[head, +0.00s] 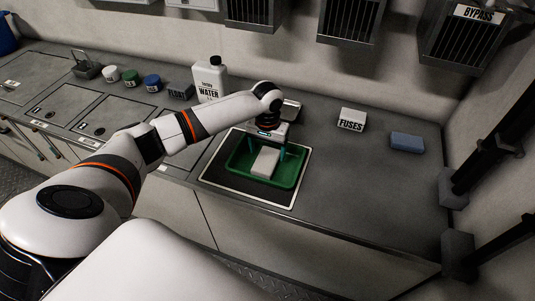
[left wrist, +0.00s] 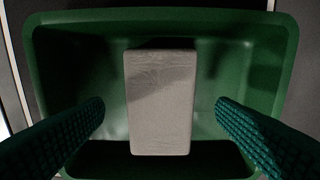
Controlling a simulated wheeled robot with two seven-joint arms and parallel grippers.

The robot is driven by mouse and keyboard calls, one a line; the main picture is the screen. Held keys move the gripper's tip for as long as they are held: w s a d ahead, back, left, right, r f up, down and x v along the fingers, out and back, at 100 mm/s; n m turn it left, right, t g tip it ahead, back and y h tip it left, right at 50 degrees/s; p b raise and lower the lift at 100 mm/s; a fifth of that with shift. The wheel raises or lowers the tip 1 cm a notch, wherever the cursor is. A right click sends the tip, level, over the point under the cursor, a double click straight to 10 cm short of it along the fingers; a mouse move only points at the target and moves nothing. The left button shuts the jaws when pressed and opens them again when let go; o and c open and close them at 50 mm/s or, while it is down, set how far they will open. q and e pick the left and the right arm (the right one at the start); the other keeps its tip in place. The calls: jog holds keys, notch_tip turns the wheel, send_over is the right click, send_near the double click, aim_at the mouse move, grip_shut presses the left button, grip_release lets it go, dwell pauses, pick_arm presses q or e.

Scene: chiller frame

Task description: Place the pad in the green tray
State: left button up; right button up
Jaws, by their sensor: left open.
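The pale grey-white pad (head: 265,162) lies inside the green tray (head: 285,182), near its middle. In the left wrist view the pad (left wrist: 160,101) lies lengthwise, with green tray floor (left wrist: 112,80) showing on both sides of it. My left gripper (head: 269,147) is over the tray. Its two textured teal fingers stand apart on either side of the pad (left wrist: 160,125), with clear gaps, not touching it. The gripper is open and empty. My right gripper is not in view.
The tray stands on a dark mat with a pale border (head: 216,188). A white water bottle (head: 210,79), a FUSES box (head: 352,119) and a blue block (head: 407,142) stand on the grey counter. Small lidded jars (head: 130,77) are at the left.

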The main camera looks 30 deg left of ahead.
aim_at(267, 158)
pick_arm(q)
notch_tip(267, 158, up, 9)
jog(key=shift+p, duration=0.35)
dwell(0.4)
